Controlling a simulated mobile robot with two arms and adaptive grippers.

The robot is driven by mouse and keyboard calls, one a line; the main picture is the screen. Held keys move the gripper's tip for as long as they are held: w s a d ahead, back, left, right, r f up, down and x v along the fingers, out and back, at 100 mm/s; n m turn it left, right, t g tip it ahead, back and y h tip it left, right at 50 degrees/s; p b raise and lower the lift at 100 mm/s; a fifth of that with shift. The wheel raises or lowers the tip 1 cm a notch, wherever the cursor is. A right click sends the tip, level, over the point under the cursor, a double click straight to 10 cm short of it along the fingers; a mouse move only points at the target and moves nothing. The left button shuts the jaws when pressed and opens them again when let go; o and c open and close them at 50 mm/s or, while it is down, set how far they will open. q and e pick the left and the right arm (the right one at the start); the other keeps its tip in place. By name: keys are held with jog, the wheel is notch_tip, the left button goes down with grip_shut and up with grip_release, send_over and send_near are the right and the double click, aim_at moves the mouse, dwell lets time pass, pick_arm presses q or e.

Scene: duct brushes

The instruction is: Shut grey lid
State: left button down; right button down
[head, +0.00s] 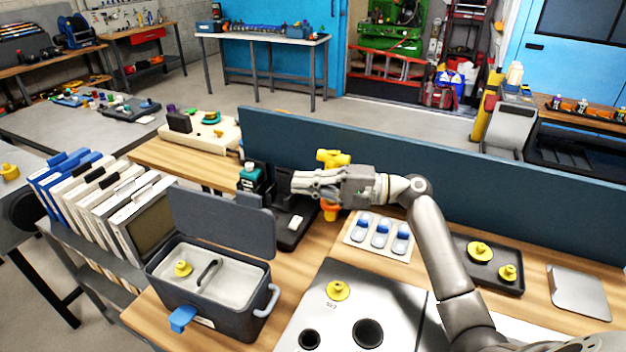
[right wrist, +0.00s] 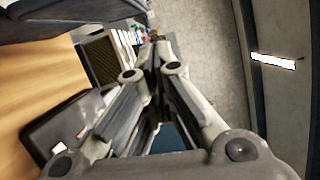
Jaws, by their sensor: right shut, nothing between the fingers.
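The grey lid (head: 222,222) stands open and upright at the back edge of a dark grey box (head: 235,315) on the wooden bench. The box has a blue latch (head: 183,318) at its front and a pale handle (head: 268,302) at its right. A yellow knobbed piece (head: 183,268) and a dark curved handle (head: 207,272) show on the pale surface inside. My right gripper (head: 296,183) is shut and empty, behind and to the right of the lid, apart from it. Its closed fingers (right wrist: 155,62) fill the middle of the right wrist view. My left gripper is out of view.
A teal-capped bottle (head: 249,178) and a black device (head: 297,222) stand near my right gripper. A yellow and orange item (head: 331,208) is partly behind my gripper. Binders (head: 100,200) stand left of the box. A blue partition (head: 480,175) runs behind the bench.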

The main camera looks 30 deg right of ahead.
jog(key=a+p, duration=0.3)
jog(key=a, duration=0.4)
jog(key=shift+w+a+r+p, duration=0.2)
jog(key=shift+w+a+p, duration=0.1)
jog(key=shift+w, duration=0.15)
jog(key=shift+s+a, duration=0.1)
